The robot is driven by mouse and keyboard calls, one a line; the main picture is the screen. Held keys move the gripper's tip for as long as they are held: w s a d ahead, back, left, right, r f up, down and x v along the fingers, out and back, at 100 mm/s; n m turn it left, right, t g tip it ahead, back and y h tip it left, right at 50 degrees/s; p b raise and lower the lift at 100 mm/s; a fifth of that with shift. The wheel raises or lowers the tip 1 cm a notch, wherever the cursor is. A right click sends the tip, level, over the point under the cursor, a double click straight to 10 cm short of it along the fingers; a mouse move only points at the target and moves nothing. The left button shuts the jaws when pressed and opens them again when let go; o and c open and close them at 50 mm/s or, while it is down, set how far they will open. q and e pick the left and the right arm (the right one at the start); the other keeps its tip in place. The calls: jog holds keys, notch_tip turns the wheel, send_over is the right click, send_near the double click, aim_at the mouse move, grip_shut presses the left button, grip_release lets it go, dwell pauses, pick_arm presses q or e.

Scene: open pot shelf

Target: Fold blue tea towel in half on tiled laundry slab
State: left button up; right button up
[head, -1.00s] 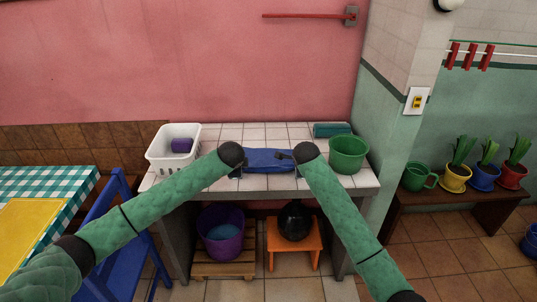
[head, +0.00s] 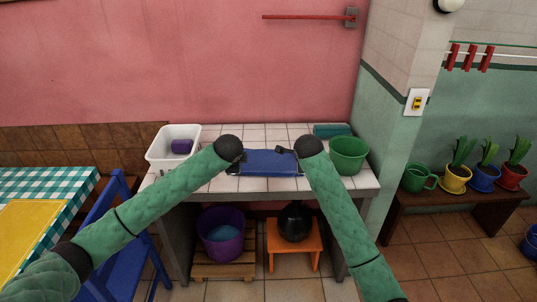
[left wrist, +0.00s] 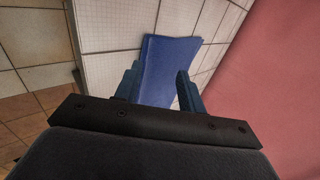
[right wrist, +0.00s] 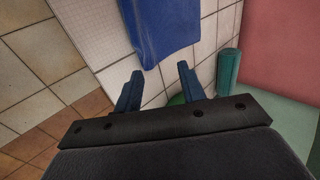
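The blue tea towel (head: 268,164) lies as a wide, short strip on the white tiled slab (head: 220,185), near its front middle. My left gripper (head: 240,160) is at the towel's left end. In the left wrist view its fingers (left wrist: 158,88) are open, with the towel (left wrist: 165,65) showing between and beyond them; I cannot tell if they touch. My right gripper (head: 284,151) is by the towel's right end. In the right wrist view its fingers (right wrist: 158,88) are open and empty, with the towel (right wrist: 160,25) apart from them.
The slab behind the towel is clear.

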pick_arm(q)
jog(key=v, duration=0.5)
jog(key=shift+s+r, duration=0.15)
jog(key=shift+r, duration=0.2)
pick_arm(e)
jog(key=v, duration=0.5)
jog(key=shift+s+r, duration=0.15)
jog(key=shift+r, duration=0.15)
